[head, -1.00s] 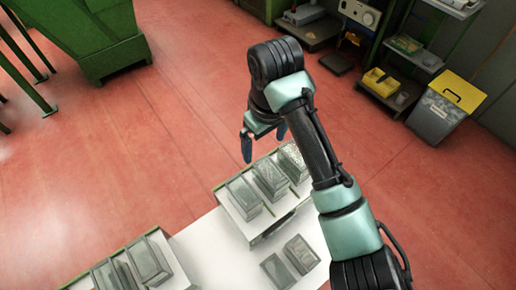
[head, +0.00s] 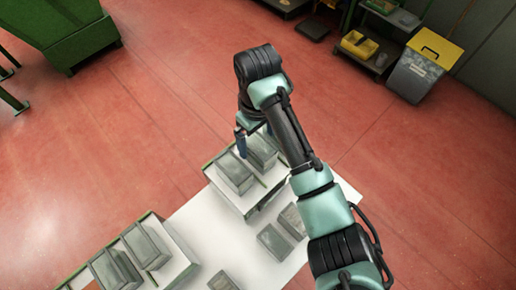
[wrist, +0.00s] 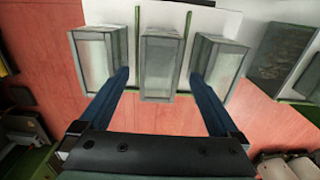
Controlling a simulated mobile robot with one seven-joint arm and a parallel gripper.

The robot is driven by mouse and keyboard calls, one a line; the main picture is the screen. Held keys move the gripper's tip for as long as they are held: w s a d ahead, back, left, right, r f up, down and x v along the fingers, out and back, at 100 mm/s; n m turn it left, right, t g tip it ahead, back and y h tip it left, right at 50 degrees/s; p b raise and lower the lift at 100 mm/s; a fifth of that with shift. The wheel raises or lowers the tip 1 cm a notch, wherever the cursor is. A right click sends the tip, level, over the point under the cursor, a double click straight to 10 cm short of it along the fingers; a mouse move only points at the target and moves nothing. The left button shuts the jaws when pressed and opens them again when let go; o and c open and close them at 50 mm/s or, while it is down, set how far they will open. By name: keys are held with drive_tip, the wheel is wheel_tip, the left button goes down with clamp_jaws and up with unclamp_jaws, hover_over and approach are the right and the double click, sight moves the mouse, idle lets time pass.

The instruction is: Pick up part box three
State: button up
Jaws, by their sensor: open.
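Several grey, clear-sided part boxes stand in view; no number is legible, so I cannot tell which is box three. On the white rack (head: 246,207) are a left box (head: 234,174) and a middle box (head: 262,152); my arm covers the rack's right part. My gripper (head: 254,138) is open, pointing down over this rack. In the wrist view its two blue fingers (wrist: 160,74) stand apart on either side of a middle box (wrist: 158,62). A left box (wrist: 97,55) and a right box (wrist: 216,60) lie partly behind the fingers. Contact is not visible.
Loose boxes lie on the white table (head: 215,228), one of them (head: 274,241) near the rack. A second rack at lower left holds a box (head: 147,246) and others. A yellow-lidded bin (head: 424,70) stands far right. Red floor (head: 150,110) is open behind.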

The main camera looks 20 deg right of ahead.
sight(258, 143)
drive_tip(key=shift+f, duration=1.7)
drive_tip(key=c, duration=1.5)
drive_tip(key=shift+r, duration=0.15)
clamp_jaws()
